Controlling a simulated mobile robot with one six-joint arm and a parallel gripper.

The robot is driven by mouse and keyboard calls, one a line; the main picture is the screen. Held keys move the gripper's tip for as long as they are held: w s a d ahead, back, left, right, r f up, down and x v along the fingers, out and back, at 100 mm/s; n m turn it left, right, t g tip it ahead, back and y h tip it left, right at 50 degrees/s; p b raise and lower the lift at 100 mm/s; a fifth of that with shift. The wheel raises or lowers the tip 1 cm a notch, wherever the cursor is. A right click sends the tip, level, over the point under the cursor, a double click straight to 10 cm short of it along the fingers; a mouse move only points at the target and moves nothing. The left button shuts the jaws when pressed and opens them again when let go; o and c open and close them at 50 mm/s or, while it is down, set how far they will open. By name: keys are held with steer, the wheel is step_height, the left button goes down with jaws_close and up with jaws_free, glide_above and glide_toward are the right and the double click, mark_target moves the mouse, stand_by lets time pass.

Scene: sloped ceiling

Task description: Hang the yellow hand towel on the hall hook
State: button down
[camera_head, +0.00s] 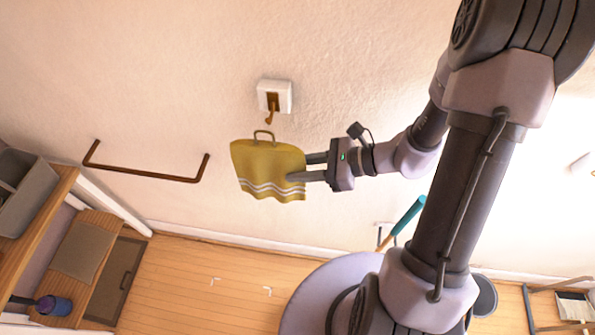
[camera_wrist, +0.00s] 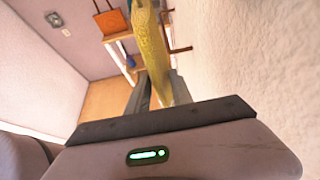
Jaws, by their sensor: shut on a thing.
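The yellow hand towel (camera_head: 262,165) has white stripes near its wavy lower edge and a brown loop at its top. My gripper (camera_head: 308,168) is shut on the towel's right side and holds it upright in front of the wall. The hall hook (camera_head: 270,108) is brown on a white plate, just above the towel. The loop appears just below the hook tip and apart from it in the picture; its depth from the hook cannot be told. In the wrist view the towel (camera_wrist: 150,45) shows edge-on between the fingers, beside the wall.
A brown rail (camera_head: 145,174) is fixed to the wall at left. A wooden shelf unit with a grey bin (camera_head: 30,200) and a dark blue jar (camera_head: 54,305) stands at far left. A teal-handled thing (camera_head: 408,215) is near the wall at right. The wall around the hook is clear.

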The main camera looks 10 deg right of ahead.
steer(key=w+d+f+b, duration=0.1)
steer(key=w+d+f, duration=0.1)
steer(key=w, duration=0.4)
steer(key=shift+f, duration=0.2)
stand_by(0.8)
steer(key=c, duration=1.1)
jaws_free()
steer(key=shift+o, duration=0.2)
steer(key=shift+d+r, duration=0.1)
